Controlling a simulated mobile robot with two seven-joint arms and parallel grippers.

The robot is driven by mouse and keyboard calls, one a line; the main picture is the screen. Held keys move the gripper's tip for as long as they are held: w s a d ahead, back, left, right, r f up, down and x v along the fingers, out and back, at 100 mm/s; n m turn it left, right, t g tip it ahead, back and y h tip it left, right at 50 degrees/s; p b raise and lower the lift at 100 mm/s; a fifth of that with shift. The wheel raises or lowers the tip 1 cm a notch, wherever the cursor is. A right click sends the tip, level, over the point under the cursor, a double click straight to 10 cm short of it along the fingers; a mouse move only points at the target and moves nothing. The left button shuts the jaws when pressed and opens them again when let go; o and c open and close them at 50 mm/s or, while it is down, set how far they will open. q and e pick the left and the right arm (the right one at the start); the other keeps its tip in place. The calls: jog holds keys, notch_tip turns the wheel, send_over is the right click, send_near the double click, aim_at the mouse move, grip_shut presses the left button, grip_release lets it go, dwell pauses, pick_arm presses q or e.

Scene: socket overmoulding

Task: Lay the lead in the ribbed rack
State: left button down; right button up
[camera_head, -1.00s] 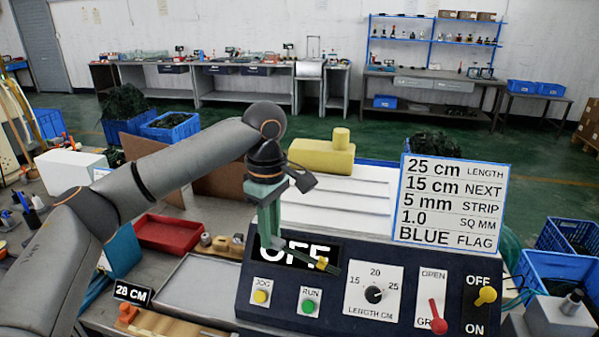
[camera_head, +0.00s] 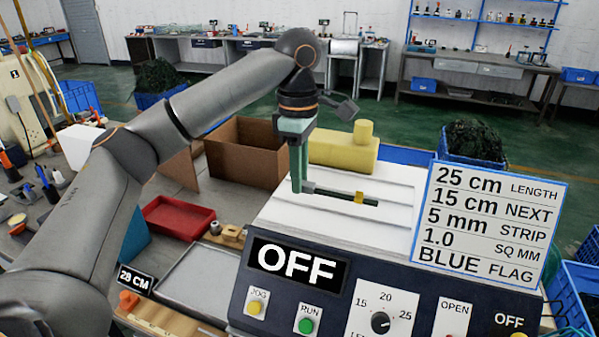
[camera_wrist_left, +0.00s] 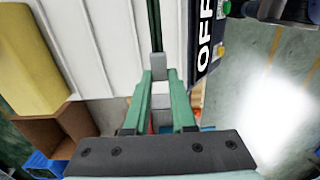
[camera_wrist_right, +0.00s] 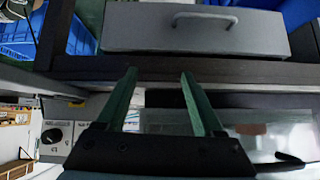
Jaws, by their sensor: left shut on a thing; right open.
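My left gripper (camera_head: 298,187) is shut on the lead (camera_head: 335,193), a thin dark bar with a grey end and a yellow band. It holds the lead roughly level over the white ribbed top (camera_head: 385,222) behind the control panel. I cannot tell whether the lead touches that top. In the left wrist view a grey piece (camera_wrist_left: 160,88) shows between the fingers, with white ribs beside it. I cannot tell for certain that this ribbed top is the rack. My right gripper (camera_wrist_right: 158,73) is open and empty, and shows only in its own wrist view.
The control panel (camera_head: 240,310) reads OFF. A sign board (camera_head: 490,220) stands at its right. A yellow block (camera_head: 340,152) and an open cardboard box (camera_head: 245,150) sit behind. A red tray (camera_head: 180,217) lies left. A grey drawer (camera_wrist_right: 195,30) faces my right gripper.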

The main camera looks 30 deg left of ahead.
aim_at(299, 216)
pick_arm(q)
jog(key=shift+f, duration=3.15)
jog(key=c, duration=0.7)
grip_release()
jog(key=shift+o, duration=0.2)
notch_tip(299, 216, up, 12)
jog(key=shift+r, duration=0.25)
